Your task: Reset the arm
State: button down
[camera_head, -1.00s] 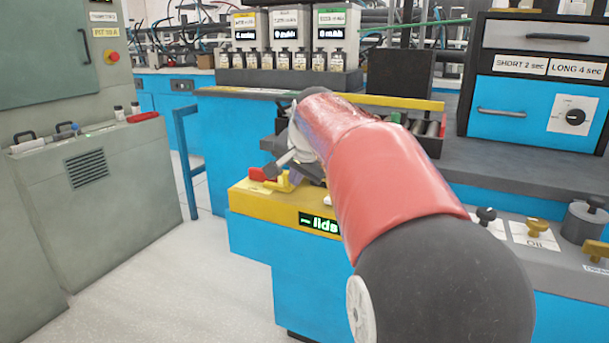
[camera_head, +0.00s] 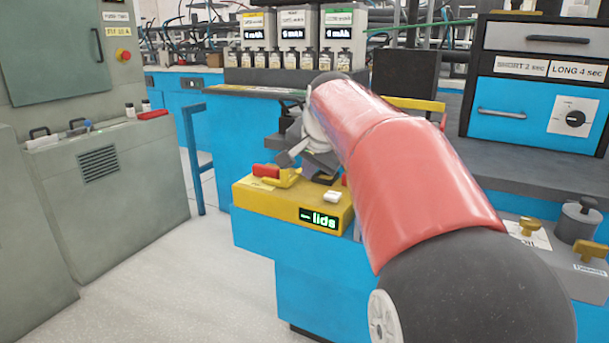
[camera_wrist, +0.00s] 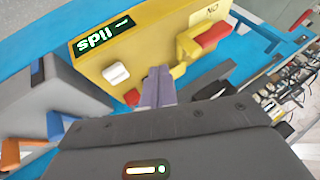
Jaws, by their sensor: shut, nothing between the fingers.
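My red arm reaches across the head view. My gripper (camera_head: 296,150) is at its far end, above the back of the yellow lids station (camera_head: 270,199), and the arm hides part of it. In the wrist view the grey fingers of my gripper (camera_wrist: 158,76) are together and empty, pointing over the yellow station (camera_wrist: 140,50). A small white block (camera_head: 332,197) lies on the station and also shows in the wrist view (camera_wrist: 116,74). A red and yellow clamp-like part (camera_head: 272,174) sits at the station's left.
A blue bench with a grey top (camera_head: 470,175) runs to the right, with a drawer unit (camera_head: 540,80) on it. A blue rail (camera_head: 193,160) and a grey-green cabinet (camera_head: 105,185) stand at the left. Open floor (camera_head: 150,260) lies between cabinet and station.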

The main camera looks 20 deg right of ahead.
jog(key=v, duration=0.6)
jog(key=shift+s, duration=0.2)
jog(key=s+a+f+n, duration=0.3)
jog(key=s+a+f, duration=0.1)
jog(key=s+f, duration=0.3)
jog(key=s+a+f+n+g, duration=0.1)
jog(key=s+a+f+n, duration=0.3)
jog(key=s+f, duration=0.3)
jog(key=s+a+f+n+y, duration=0.1)
jog(key=s+a+f+n, duration=0.3)
jog(key=s+f, duration=0.3)
jog(key=shift+s+a+f+g, duration=0.25)
jog(key=shift+s+f+g, duration=0.05)
jog(key=shift+s, duration=0.3)
